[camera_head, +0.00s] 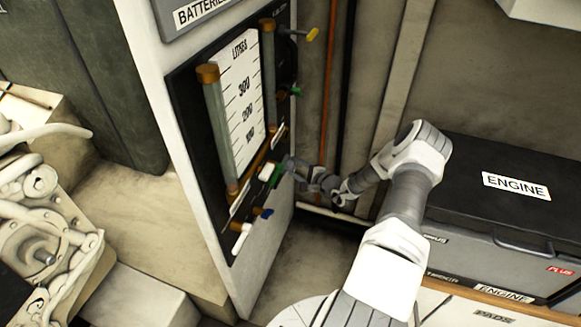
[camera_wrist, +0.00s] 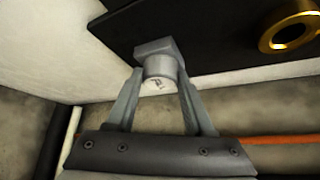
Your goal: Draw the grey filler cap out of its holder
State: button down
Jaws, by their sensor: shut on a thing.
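The grey filler cap (camera_wrist: 160,82) shows in the wrist view as a short round piece with a small mark on its face. A grey square block (camera_wrist: 158,46) sits directly behind it against the black panel (camera_wrist: 200,25); I cannot tell whether this is the holder or part of the cap. My gripper (camera_wrist: 161,74) is shut on the cap, one finger on each side. In the head view my gripper (camera_head: 288,164) reaches the right edge of the gauge panel (camera_head: 187,100); the cap is not clear there.
A brass ring (camera_wrist: 289,33) lies to the right of the cap in the wrist view. The black engine box (camera_head: 500,225) is to the right.

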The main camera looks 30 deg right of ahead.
jog(key=shift+s+d, duration=0.55)
dwell(0.4)
jog(key=shift+s+d, duration=0.6)
jog(key=shift+s, duration=0.1)
